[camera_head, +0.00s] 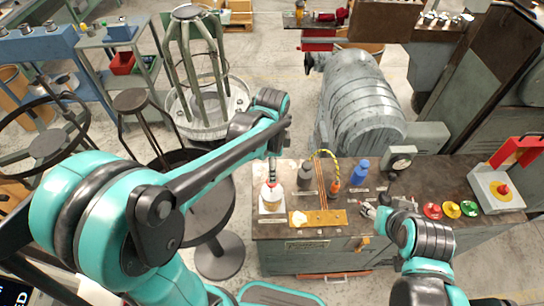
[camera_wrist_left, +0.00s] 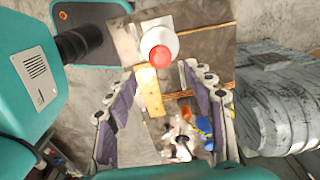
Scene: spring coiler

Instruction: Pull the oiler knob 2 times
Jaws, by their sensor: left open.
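The oiler is a white cylinder (camera_head: 271,203) on a pale square base at the bench's left end, with a red knob (camera_head: 272,186) on top. In the left wrist view the red knob (camera_wrist_left: 160,56) shows from above, just beyond the fingertips. My left gripper (camera_head: 272,172) points down over the knob; in the wrist view its fingers (camera_wrist_left: 160,78) are apart with nothing held between them. Contact with the knob cannot be made out. My right gripper (camera_head: 368,211) is low over the bench's middle, apart from the oiler; its fingers are too small to read.
The bench (camera_head: 440,185) carries a yellow plate (camera_head: 318,218), a dark bottle (camera_head: 305,176), a blue bottle (camera_head: 360,172) and an orange-tipped hose (camera_head: 335,186). Red, yellow and green buttons (camera_head: 451,210) and an emergency-stop box (camera_head: 497,190) are at right. A grey motor (camera_head: 360,100) stands behind.

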